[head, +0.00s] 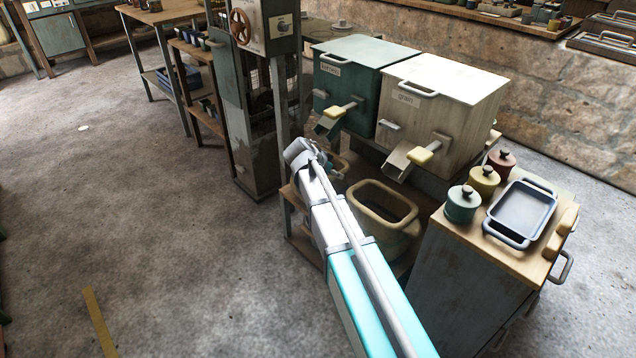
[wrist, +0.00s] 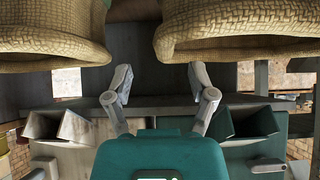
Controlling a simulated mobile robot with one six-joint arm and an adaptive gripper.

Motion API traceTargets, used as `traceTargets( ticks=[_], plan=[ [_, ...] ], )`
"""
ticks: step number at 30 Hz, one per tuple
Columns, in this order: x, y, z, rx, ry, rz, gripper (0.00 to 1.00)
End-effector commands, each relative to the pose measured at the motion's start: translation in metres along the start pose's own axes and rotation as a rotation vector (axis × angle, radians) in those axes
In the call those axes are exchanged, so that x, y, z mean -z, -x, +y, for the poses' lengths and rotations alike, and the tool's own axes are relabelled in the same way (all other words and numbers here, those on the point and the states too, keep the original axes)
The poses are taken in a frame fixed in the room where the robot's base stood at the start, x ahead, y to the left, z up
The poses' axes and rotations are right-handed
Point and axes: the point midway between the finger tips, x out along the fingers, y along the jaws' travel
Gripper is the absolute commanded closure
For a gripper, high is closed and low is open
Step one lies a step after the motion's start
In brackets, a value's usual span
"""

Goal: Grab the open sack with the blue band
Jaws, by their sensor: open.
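Two woven tan sacks show in the wrist view, one at the top left (wrist: 50,38) and one at the top right (wrist: 235,35). Both are cut off by the frame, and I see no blue band on either. In the head view an open, wide-mouthed tan sack (head: 398,240) stands on the low shelf under the bins, right of my arm. A second sack is mostly hidden behind my arm. My gripper (wrist: 160,77) is open and empty, its two fingers apart around the gap between the sacks. In the head view its fingers are hard to make out.
A green bin (head: 345,75) and a pale grain bin (head: 445,90) with scoop chutes overhang the sacks. A cabinet (head: 465,285) with jars and a tray (head: 522,210) stands at right. A tall machine (head: 255,150) stands behind my arm.

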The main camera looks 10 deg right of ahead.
Motion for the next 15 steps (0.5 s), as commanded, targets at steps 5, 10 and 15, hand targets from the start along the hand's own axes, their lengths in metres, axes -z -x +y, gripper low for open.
traceTargets(
  ticks=[5, 10, 15],
  plan=[
    [-0.002, -0.013, -0.002, -0.001, 0.0, 0.0, 0.28],
    [-0.003, -0.03, -0.004, 0.0, -0.001, 0.0, 0.28],
    [-0.002, -0.044, -0.004, 0.0, -0.001, 0.0, 0.28]
  ],
)
